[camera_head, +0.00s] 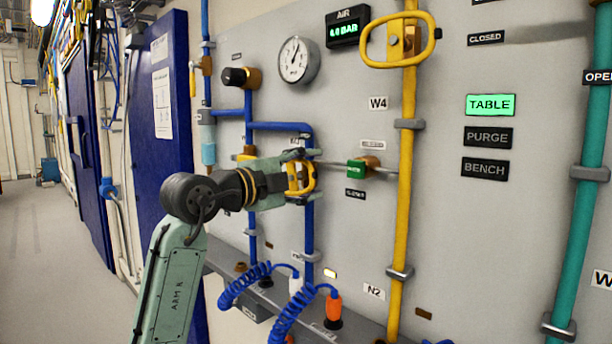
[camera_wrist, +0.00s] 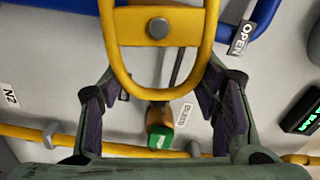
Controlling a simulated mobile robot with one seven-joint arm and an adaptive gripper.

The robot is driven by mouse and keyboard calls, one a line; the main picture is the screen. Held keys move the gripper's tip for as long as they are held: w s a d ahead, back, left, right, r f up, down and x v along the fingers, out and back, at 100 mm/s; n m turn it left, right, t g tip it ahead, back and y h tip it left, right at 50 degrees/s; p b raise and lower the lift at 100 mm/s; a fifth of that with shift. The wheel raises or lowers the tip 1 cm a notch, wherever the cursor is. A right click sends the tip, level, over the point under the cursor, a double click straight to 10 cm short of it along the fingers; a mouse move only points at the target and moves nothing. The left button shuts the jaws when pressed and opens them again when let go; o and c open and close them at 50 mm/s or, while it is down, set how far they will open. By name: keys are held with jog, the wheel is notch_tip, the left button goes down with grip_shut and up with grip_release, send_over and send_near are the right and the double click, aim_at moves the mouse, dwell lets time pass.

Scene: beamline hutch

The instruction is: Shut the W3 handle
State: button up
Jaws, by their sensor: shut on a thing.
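A yellow loop handle (camera_head: 302,179) sits in front of the blue pipe on the grey panel, in the middle of the head view. No W3 tag is readable, so I cannot confirm its name. My gripper (camera_head: 290,178) reaches it from the left and is shut on it. In the wrist view the loop (camera_wrist: 158,94) runs down from a plate with a grey bolt, between the two fingers of my gripper (camera_wrist: 162,84). An OPEN label (camera_wrist: 242,37) is right of the loop. My fingers hide part of the handle in the head view.
A W4 tag (camera_head: 377,103), a yellow pipe (camera_head: 404,180) and a green-and-brass fitting (camera_head: 357,169) are just right of my gripper. Another yellow handle (camera_head: 371,48) is above. Coiled blue hoses (camera_head: 285,318) hang below. Free floor (camera_head: 40,250) lies at left.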

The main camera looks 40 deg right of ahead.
jog(key=shift+s+d+f+m+b, duration=0.15)
jog(key=shift+f+m+b, duration=0.15)
jog(key=shift+f+m, duration=0.6)
jog(key=shift+r+m, duration=0.15)
jog(key=shift+m, duration=0.25)
jog(key=o, duration=1.1)
jog(key=shift+r, duration=0.1)
jog(key=shift+c, duration=0.2)
jog(key=a, duration=1.2)
jog(key=shift+s+a, duration=0.15)
jog(key=shift+s, duration=0.25)
jog(key=shift+r, duration=0.1)
